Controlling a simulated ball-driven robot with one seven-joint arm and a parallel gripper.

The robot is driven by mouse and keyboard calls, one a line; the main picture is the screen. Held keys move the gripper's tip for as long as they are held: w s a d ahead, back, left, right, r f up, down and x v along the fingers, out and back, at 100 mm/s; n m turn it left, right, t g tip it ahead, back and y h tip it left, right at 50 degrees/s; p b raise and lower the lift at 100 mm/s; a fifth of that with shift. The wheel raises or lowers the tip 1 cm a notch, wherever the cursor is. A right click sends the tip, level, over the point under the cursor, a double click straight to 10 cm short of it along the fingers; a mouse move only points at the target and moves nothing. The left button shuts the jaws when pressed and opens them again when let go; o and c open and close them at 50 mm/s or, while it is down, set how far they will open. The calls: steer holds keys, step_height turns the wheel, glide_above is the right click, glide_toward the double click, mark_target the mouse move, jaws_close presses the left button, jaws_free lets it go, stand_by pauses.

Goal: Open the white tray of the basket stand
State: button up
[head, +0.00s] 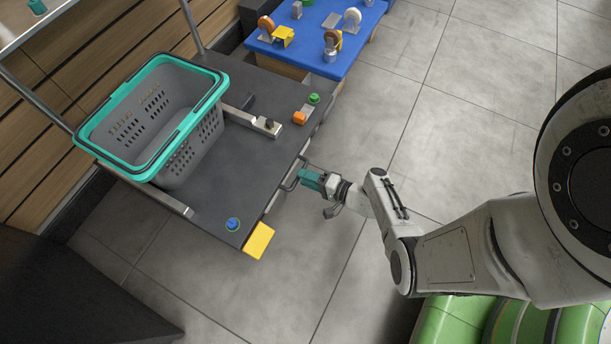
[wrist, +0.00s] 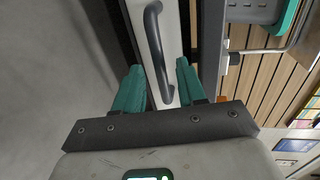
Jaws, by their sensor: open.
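The basket stand (head: 205,205) has a dark grey top and stands left of centre in the head view. The white tray front (wrist: 174,35) shows in the wrist view as a pale strip, with a dark curved handle (wrist: 157,55) on it. In the head view the handle (head: 289,184) sticks out from the stand's right side. My gripper (head: 305,179) is at that handle, with teal fingers. In the wrist view my gripper (wrist: 156,80) is open, one finger on each side of the handle's lower end. I cannot tell whether either finger touches it.
A grey basket with a teal rim (head: 130,163) sits on the stand. A blue button (head: 233,224), a yellow plate (head: 259,241), and green and orange parts are along its edges. A blue table (head: 318,50) is behind. Tiled floor right of the stand is clear.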

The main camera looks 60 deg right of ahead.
steer(key=shift+w+f, duration=0.1)
steer(key=shift+w, duration=0.3)
steer(key=shift+c, duration=0.2)
jaws_close()
